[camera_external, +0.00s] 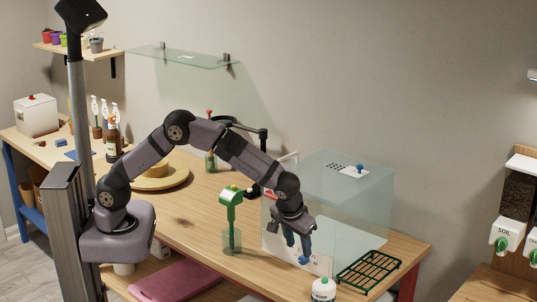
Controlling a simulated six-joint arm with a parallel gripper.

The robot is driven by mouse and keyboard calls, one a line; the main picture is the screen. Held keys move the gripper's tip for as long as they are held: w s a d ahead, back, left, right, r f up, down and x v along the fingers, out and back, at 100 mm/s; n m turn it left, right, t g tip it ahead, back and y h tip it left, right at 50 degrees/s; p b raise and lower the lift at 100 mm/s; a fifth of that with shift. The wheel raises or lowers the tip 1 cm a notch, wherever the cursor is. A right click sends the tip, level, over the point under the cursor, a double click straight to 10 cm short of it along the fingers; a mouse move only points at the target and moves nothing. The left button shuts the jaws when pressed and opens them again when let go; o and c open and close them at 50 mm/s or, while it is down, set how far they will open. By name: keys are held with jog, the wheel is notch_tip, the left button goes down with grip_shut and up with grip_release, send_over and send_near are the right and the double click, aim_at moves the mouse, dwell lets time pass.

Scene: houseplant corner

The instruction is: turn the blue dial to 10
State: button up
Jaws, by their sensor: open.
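My gripper (299,250) points down in front of the clear glass box (345,215) on the wooden bench. It is open, with dark blue finger-like parts, and I cannot tell if it touches anything. A white panel (279,246) shows at the lower front of the box, partly hidden behind my gripper. Which blue part is the dial is unclear, and no scale numbers are readable. A dial behind my gripper would be hidden.
A green tool (231,205) stands in a clear holder left of my gripper. A white bottle (324,289) and a green wire rack (369,270) are at the bench's front right. A glass shelf (182,57) hangs above.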

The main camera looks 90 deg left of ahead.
aim_at(302, 260)
jog(key=shift+p+x, duration=1.1)
jog(key=shift+x, duration=2.1)
jog(key=shift+c, duration=0.7)
grip_shut()
